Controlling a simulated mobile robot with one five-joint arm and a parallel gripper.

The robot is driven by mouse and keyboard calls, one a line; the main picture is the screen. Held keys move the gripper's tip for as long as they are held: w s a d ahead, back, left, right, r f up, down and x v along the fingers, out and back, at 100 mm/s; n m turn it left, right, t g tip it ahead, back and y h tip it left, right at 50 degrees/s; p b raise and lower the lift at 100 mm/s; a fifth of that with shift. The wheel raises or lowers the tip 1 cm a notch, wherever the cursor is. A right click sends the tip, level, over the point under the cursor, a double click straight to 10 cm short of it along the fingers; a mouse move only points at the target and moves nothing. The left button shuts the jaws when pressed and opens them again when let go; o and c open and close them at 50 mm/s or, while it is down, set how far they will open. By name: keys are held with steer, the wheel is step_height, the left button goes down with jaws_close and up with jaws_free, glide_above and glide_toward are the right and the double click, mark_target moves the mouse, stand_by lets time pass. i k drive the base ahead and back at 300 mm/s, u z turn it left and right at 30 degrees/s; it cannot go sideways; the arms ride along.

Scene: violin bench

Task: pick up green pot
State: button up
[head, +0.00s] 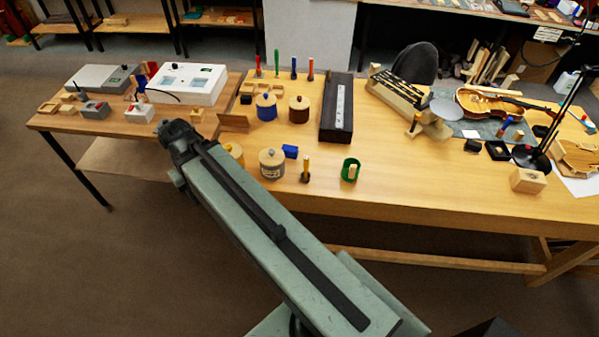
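The green pot (350,170) is a small open cylinder standing upright near the front edge of the bench (420,190). A light wooden piece shows at its front or inside; I cannot tell which. My gripper (180,135) is at the far end of my arm, to the left of the pot and well apart from it, by the gap between the side table and the bench. Its fingers are too small and dark to tell whether they are open or shut.
A long black box (337,108) lies behind. Bench space right of the pot is clear.

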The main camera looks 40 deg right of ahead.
mark_target(352, 168)
steer(key=u, duration=1.1)
steer(key=k, duration=0.75)
steer(key=u, duration=0.6)
